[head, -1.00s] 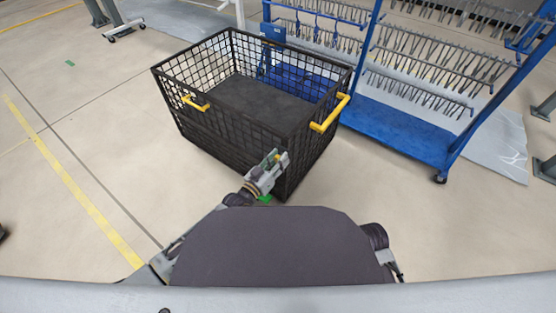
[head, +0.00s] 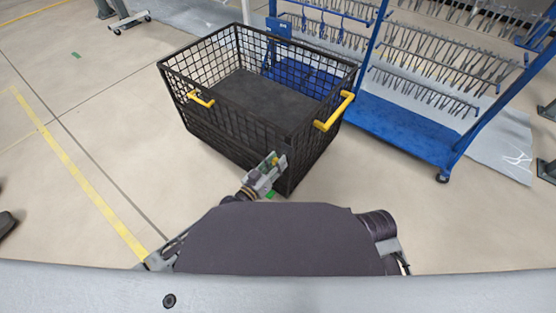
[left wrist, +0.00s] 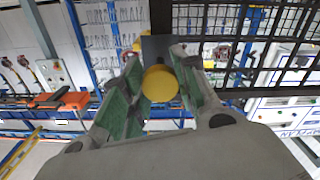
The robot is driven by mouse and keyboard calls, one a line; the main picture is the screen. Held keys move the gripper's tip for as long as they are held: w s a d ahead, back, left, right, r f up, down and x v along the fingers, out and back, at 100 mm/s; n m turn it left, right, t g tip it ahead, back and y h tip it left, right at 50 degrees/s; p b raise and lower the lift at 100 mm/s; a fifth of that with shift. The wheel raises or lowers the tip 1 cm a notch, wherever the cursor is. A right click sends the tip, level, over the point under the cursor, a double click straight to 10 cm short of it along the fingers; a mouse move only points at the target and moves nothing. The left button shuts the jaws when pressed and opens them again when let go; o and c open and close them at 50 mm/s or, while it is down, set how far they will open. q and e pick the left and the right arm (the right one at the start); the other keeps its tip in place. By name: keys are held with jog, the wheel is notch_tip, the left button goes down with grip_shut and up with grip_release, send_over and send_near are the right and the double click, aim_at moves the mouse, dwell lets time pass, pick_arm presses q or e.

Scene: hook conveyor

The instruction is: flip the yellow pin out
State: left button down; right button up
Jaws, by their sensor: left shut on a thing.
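The yellow pin (left wrist: 160,83) shows in the left wrist view as a round yellow end between the green-padded fingers of my left gripper (left wrist: 152,95). The fingers are shut on it. In the head view my left gripper (head: 273,168) is at the near lower corner of the black mesh crate (head: 240,139), with a small yellow spot between its fingers. The pin's far part is hidden, so its fixing cannot be told. Part of my right arm shows at the lower right of the head view, but its gripper does not.
The crate has yellow handles on its left (head: 200,100) and right (head: 335,112) sides and looks empty. A blue rack (head: 405,128) with many hooks stands close behind it at the right. The floor (head: 110,130) left of the crate is clear.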

pick_arm(q)
jog(key=shift+s+f, duration=0.1)
jog(key=shift+s, duration=0.05)
jog(key=c, duration=1.1)
grip_release()
jog(key=shift+a, duration=0.15)
jog(key=shift+s+a, duration=0.1)
jog(key=shift+s, duration=0.05)
jog(key=shift+v, duration=5.85)
jog(key=shift+s, duration=0.1)
